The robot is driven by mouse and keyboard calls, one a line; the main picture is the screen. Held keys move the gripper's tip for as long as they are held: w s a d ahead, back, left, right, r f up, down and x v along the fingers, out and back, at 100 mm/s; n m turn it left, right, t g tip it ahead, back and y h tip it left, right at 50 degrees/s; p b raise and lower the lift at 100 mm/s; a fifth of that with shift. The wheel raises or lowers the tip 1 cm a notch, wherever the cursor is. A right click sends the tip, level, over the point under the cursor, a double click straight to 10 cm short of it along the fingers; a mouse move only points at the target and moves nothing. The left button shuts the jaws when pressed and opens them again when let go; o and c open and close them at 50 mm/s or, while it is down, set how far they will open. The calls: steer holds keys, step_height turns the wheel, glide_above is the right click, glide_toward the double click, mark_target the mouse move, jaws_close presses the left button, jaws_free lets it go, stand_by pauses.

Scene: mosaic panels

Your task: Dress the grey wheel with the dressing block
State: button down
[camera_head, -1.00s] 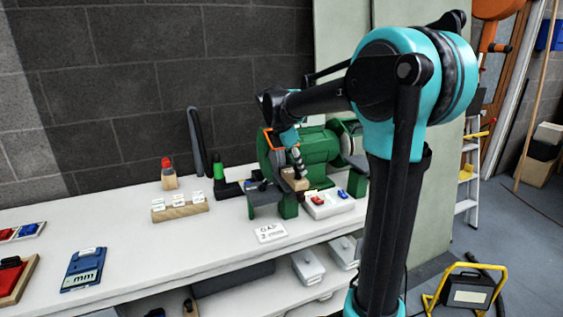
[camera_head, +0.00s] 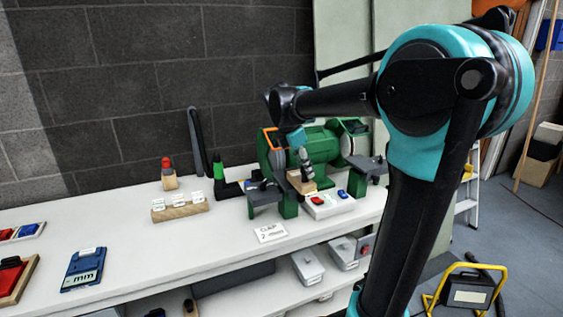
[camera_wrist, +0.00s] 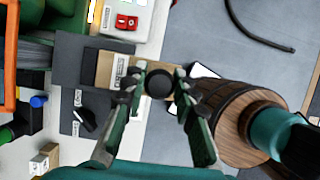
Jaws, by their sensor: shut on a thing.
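My gripper (camera_wrist: 158,85) is shut on the dark round knob of the dressing block, a tan wooden block (camera_wrist: 107,68) with a white label. In the head view my gripper (camera_head: 308,170) is at the front of the green bench grinder (camera_head: 320,147), with the block (camera_head: 297,182) at the left tool rest. In the wrist view the block overlaps the dark rest (camera_wrist: 72,50); I cannot tell if it touches it. A grey, ridged surface (camera_wrist: 37,50), seemingly the grey wheel, lies left of the rest, apart from the block. In the head view my gripper partly hides this area.
The orange guard (camera_head: 271,139) is beside the left wheel. A paler wheel (camera_head: 347,146) is at the grinder's right end.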

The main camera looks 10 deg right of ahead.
steer(key=s, duration=0.1)
steer(key=s+d+r, duration=0.1)
steer(key=s, duration=0.2)
steer(key=shift+s+d+r, duration=0.2)
steer(key=shift+s+r, duration=0.05)
steer(key=shift+r, duration=0.05)
stand_by(0.5)
